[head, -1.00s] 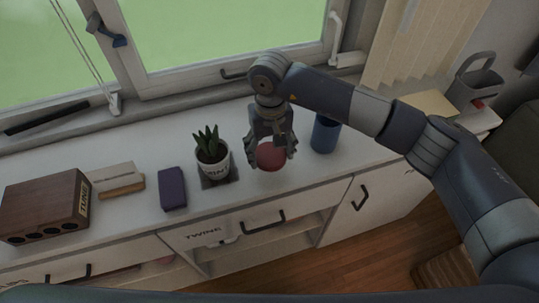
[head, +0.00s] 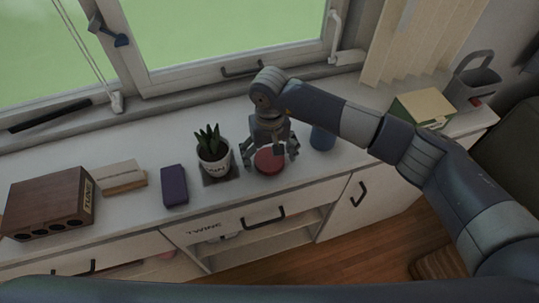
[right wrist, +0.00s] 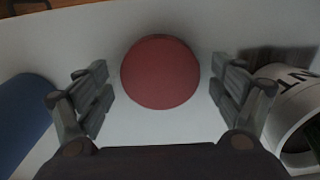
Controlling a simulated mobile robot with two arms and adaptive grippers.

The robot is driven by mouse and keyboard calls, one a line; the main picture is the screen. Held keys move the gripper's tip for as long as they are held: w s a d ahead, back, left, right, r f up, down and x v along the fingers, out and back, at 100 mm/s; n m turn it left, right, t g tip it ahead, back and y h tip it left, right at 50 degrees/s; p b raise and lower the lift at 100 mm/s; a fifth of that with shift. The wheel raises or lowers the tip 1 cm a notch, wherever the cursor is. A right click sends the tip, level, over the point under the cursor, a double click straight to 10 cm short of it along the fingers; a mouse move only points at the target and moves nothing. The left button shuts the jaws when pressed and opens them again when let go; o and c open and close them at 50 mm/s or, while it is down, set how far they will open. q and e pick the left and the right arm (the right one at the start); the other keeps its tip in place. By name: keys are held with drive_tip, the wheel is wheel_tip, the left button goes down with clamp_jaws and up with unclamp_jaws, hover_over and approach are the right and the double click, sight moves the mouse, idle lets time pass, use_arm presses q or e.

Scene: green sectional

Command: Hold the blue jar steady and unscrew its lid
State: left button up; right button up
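The blue jar (head: 322,137) stands upright on the white counter, its top hidden behind my right arm in the head view. Its side also shows at the left edge of the right wrist view (right wrist: 24,118). A round red lid (head: 270,161) lies apart from the jar, to its left, apparently flat on the counter. My right gripper (head: 270,155) is directly over the lid. In the right wrist view, the fingers are open with a gap on each side of the red lid (right wrist: 160,72). My left gripper is not in view.
A potted plant (head: 213,152) stands close to the left of my right gripper, on a dark mat. A purple box (head: 174,186), a pale block on wood (head: 120,177) and a dark wooden box (head: 47,202) are farther left. A green box (head: 421,107) and a grey caddy (head: 472,82) stand at right.

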sight(269, 159)
drive_tip(key=shift+r, duration=0.2)
drive_tip(key=shift+w+r, duration=0.1)
drive_tip(key=shift+r, duration=0.25)
wheel_tip(269, 159, up, 11)
drive_tip(key=b, duration=0.3)
drive_tip(key=shift+r, duration=0.15)
